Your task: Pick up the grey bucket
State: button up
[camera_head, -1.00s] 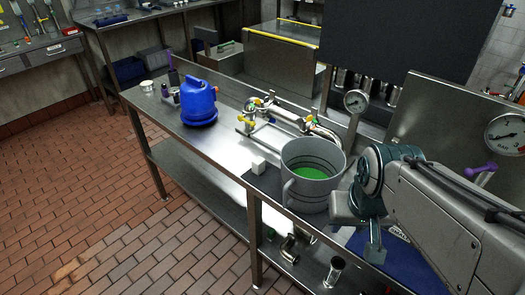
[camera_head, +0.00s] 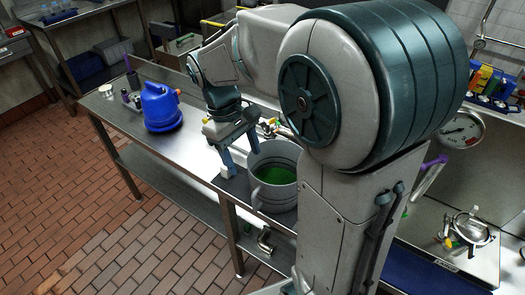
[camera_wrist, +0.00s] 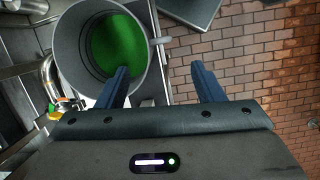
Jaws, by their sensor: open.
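The grey bucket (camera_head: 274,192) stands upright on the steel bench and has green contents inside. In the wrist view the bucket (camera_wrist: 70,45) shows at the upper left, with a pale handle (camera_wrist: 160,41) on its right side. My gripper (camera_head: 230,165) is open, just left of the bucket, with its fingers pointing down. In the wrist view the two blue fingers of my gripper (camera_wrist: 160,85) are apart. The left finger overlaps the bucket's lower right edge in the picture; I cannot tell whether it touches. My arm hides part of the bucket's right side.
A blue jug (camera_head: 160,107) stands on the left part of the steel bench (camera_head: 150,155). A small white block (camera_head: 226,171) is beside the bucket by my gripper. Pipe fittings with yellow handles (camera_head: 268,127) lie behind it, partly hidden by my arm. The brick floor in front is clear.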

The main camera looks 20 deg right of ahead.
jog(key=w+n+g+p, duration=0.1)
jog(key=w, duration=0.1)
send_over(254, 189)
jog(key=s+a, duration=0.2)
notch_tip(254, 189, down, 7)
jog(key=shift+h, duration=0.3)
jog(key=shift+p+x, duration=0.8)
jog(key=shift+x, duration=1.8)
jog(key=shift+s+a, duration=0.1)
jog(key=shift+a, duration=0.05)
grip_shut()
jog(key=shift+r, duration=0.15)
notch_tip(254, 189, up, 10)
jog(key=shift+b, duration=0.45)
